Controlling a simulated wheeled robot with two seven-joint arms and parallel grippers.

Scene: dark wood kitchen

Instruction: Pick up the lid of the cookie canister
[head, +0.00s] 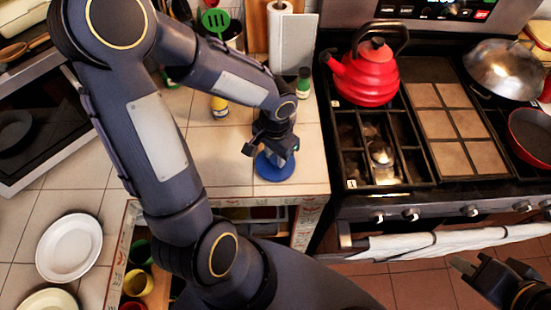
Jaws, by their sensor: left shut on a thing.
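A round blue lid (268,174) shows in the head view near the front right of the tiled counter. My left gripper (275,154) is right above it, pointing down and shut on the lid. The gripper hides the lid's middle. I cannot tell whether the lid rests on the canister or is lifted off it, because the canister body is not clearly visible below. My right gripper (473,264) is at the lower right, in front of the stove, with its fingers apart and nothing between them.
A paper towel roll (292,45), a green-capped bottle (304,78) and a yellow bottle (219,106) are behind. White plates (69,247) lie at left.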

